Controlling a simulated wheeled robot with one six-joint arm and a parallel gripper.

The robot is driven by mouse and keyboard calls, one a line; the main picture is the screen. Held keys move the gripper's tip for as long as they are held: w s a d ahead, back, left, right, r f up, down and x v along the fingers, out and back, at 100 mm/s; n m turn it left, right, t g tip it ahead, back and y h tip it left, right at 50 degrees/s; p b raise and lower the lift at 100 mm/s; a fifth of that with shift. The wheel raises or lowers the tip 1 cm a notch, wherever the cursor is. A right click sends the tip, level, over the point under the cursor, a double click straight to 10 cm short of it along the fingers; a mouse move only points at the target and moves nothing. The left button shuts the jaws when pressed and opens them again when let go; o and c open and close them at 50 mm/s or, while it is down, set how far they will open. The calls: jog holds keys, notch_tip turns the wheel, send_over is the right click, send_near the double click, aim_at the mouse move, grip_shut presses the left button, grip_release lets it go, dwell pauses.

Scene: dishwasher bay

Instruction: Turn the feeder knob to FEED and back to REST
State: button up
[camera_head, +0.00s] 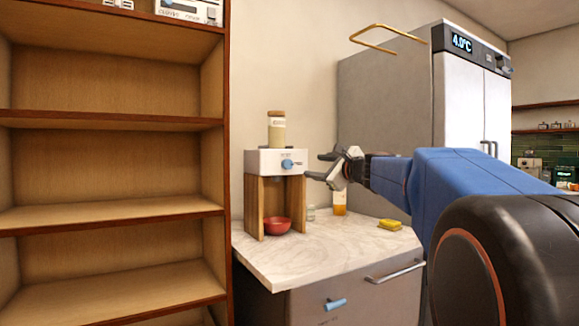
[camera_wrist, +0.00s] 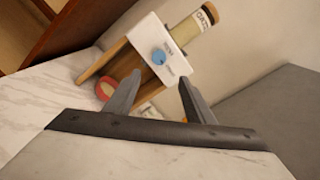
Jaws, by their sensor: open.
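The feeder (camera_head: 260,160) stands on the marble counter, a white box on wooden side panels. Its blue knob (camera_head: 287,164) is on the front face, with labels too small to read. In the wrist view the knob (camera_wrist: 159,57) shows above and between the fingers, apart from them. A corked jar (camera_head: 277,130) of pale contents sits on top of the feeder. A red bowl (camera_head: 277,225) stands under it, partly hidden in the wrist view. My gripper (camera_head: 322,167) is open and empty, to the right of the knob and pointing toward the feeder.
The marble counter (camera_head: 330,250) carries a yellow sponge (camera_head: 390,225), an orange-labelled bottle (camera_head: 340,203) and a small jar (camera_head: 311,213). A tall grey fridge (camera_head: 385,120) stands behind at right. A drawer handle (camera_head: 395,271) juts from the counter front.

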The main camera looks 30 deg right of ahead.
aim_at(289, 164)
jog(key=w, duration=1.6)
jog(key=shift+w+a, duration=0.15)
jog(key=shift+a, duration=0.2)
jog(key=shift+c, duration=0.3)
jog(key=shift+f, duration=0.1)
jog(key=c, duration=1)
